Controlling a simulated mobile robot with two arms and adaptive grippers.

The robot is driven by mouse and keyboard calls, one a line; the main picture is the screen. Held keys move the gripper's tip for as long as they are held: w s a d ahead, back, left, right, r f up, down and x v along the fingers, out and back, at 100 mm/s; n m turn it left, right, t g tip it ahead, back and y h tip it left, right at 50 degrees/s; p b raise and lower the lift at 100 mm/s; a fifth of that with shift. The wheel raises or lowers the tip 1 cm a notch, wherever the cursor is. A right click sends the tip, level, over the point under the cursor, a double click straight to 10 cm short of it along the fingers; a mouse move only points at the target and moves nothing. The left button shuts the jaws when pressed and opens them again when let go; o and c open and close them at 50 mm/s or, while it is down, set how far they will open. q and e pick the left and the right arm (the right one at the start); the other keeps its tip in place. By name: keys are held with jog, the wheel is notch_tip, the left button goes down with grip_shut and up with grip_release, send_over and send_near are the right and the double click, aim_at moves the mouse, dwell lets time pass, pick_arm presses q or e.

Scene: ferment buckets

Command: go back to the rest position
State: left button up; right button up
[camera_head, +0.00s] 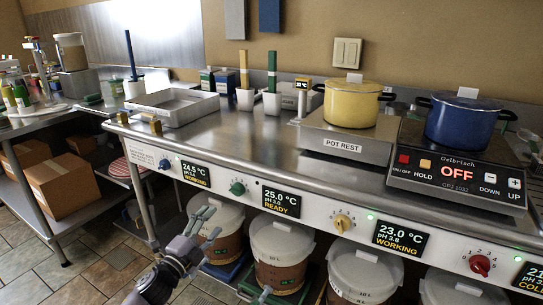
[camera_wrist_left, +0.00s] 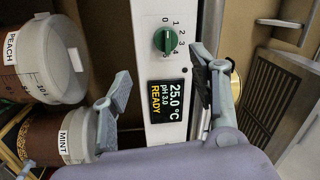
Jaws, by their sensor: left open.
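My left gripper (camera_head: 207,224) is open and empty in the head view. It is in front of the counter's control panel, near the lidded buckets below. The left wrist view shows its two fingers (camera_wrist_left: 162,82) spread apart. Between and beyond them is the white panel with a green knob (camera_wrist_left: 168,40) and a display (camera_wrist_left: 166,100) reading 25.0 °C, READY. Buckets labelled PEACH (camera_wrist_left: 45,60) and MINT (camera_wrist_left: 55,138) are at the left of that view. My right gripper is not in view.
The steel counter (camera_head: 240,140) holds a yellow pot (camera_head: 350,105) on a pot rest, a blue pot (camera_head: 461,121) on a hob reading OFF, and a metal tray (camera_head: 172,104). White-lidded buckets (camera_head: 282,250) stand under the panel. Cardboard boxes (camera_head: 65,185) are on a lower shelf at left.

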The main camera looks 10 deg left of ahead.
pick_arm(q)
jog(key=s+d+f+n+g+y, duration=0.1)
jog(key=s+f+n+g+y, duration=0.35)
jog(key=s+f, duration=0.95)
jog(key=s+d+f+n+g+y, duration=0.15)
jog(key=s+f+n+g, duration=0.65)
jog(key=f, duration=1)
jog(key=s+d+f+n+g, duration=0.2)
jog(key=s+f, duration=0.1)
jog(key=s, duration=0.7)
jog(key=s+d+f+n+g, duration=0.2)
jog(key=s+f+n, duration=0.1)
jog(key=s, duration=0.6)
jog(key=s+a+f+p, duration=0.1)
jog(key=s+a+p, duration=0.1)
jog(key=s+p, duration=0.6)
jog(key=s+a+f+p, duration=0.1)
jog(key=s+f+p, duration=0.1)
jog(key=s+p, duration=0.6)
jog(key=shift+s+a+m+g+p, duration=0.35)
jog(key=shift+s+m+g+p, duration=0.1)
jog(key=shift+s, duration=0.25)
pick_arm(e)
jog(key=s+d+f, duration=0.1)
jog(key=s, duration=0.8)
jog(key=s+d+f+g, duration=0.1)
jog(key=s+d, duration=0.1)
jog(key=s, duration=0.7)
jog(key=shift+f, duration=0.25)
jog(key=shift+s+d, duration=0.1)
